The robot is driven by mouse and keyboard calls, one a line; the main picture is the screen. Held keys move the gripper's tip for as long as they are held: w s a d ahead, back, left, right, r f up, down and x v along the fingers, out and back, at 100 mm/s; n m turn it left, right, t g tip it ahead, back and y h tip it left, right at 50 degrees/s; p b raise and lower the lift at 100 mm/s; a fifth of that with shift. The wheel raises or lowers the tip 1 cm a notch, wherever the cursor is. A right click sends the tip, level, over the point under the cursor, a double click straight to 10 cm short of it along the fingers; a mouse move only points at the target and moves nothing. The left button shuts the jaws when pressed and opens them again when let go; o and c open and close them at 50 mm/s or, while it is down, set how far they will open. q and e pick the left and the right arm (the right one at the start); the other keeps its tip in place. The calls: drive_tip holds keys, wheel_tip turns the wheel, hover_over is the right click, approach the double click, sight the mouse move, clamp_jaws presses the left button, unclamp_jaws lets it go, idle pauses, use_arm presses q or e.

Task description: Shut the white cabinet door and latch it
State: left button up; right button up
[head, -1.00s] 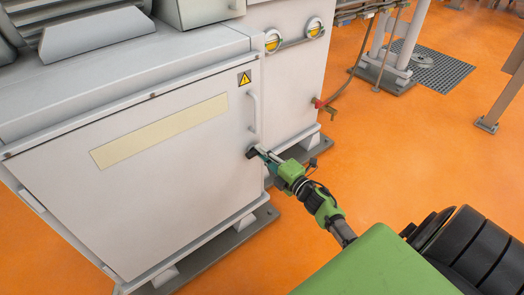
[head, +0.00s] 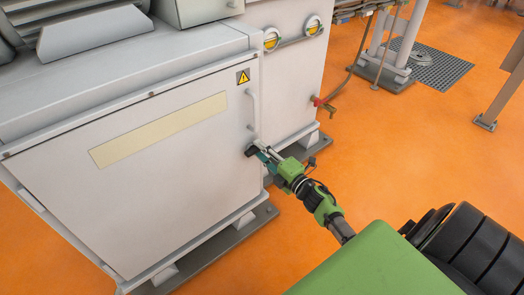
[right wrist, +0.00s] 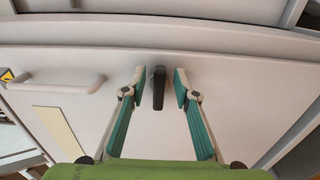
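The white cabinet door (head: 150,185) looks flush with its cabinet frame in the head view. It has a pale yellow strip, a yellow warning sign (head: 243,77) and a light bar handle (head: 252,108). The handle also shows in the right wrist view (right wrist: 62,87). A small black latch (right wrist: 158,88) stands on the door below the handle. My right gripper (head: 262,152) is at the door's right side, by the latch. In the right wrist view its two fingers are spread on either side of the latch, with gaps. My left gripper is not in view.
A second white cabinet section with two round yellow-marked fittings (head: 272,40) stands right of the door. A red valve (head: 318,103) sticks out from its side. Orange floor (head: 400,160) is open to the right. Grey base rails (head: 225,245) run below the cabinet.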

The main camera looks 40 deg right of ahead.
drive_tip(key=s, duration=1.2)
drive_tip(key=shift+d, duration=0.45)
